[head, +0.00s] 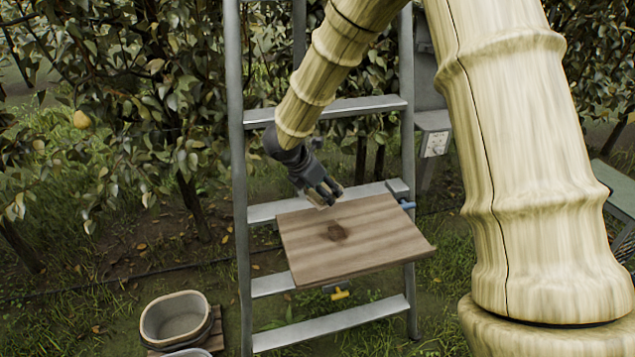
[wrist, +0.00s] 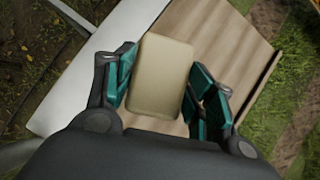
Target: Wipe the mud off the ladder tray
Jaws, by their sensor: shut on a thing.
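The ladder tray (head: 375,235) is a brown wooden board fixed across the metal ladder. My gripper (head: 326,193) is at the tray's back edge, behind the mud. In the wrist view my gripper (wrist: 162,85) is shut on a beige block-shaped sponge (wrist: 160,77). The wooden tray (wrist: 215,45) shows beyond the sponge there. The mud is not visible in the wrist view. Whether the sponge touches the tray I cannot tell.
The ladder (head: 240,180) has metal rungs above and below the tray. A blue handle (head: 407,205) is at the tray's right, and a yellow one (head: 340,295) is below. A tub (head: 150,320) stands on the ground at left. Leafy pear trees stand behind.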

